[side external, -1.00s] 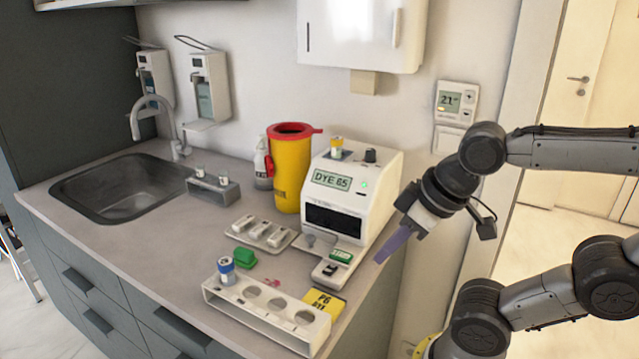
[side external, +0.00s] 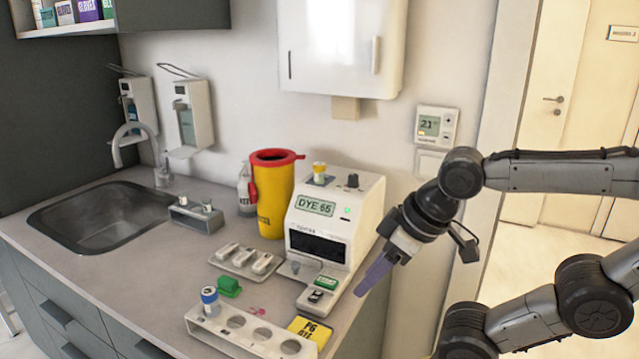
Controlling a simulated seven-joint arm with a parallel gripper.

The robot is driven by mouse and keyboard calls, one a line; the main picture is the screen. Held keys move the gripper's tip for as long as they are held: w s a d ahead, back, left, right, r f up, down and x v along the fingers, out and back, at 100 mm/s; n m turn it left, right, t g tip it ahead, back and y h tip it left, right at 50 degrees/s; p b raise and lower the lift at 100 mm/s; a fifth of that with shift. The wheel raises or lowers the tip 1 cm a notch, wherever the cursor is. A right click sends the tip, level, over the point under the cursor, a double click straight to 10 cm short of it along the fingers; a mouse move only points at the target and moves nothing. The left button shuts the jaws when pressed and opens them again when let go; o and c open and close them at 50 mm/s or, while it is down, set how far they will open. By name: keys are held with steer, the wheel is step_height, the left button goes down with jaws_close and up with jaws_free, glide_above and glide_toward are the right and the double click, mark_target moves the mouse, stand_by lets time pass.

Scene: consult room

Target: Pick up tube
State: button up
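A tube with a blue and white top (side external: 209,299) stands upright in the left end hole of a white rack (side external: 236,340) at the counter's front. A second small tube with a yellow cap (side external: 319,169) stands on top of the white analyser (side external: 363,205), whose display reads "DYE 65". My gripper (side external: 368,285), with purple fingers pointing down and left, hangs just right of the analyser, clear of both tubes. Its fingers overlap in this view, so the gap between them is hidden. I see nothing held.
A yellow bin with red lid (side external: 270,205) stands left of the analyser. The sink (side external: 95,220) is far left.

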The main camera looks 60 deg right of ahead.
steer(key=o, duration=0.3)
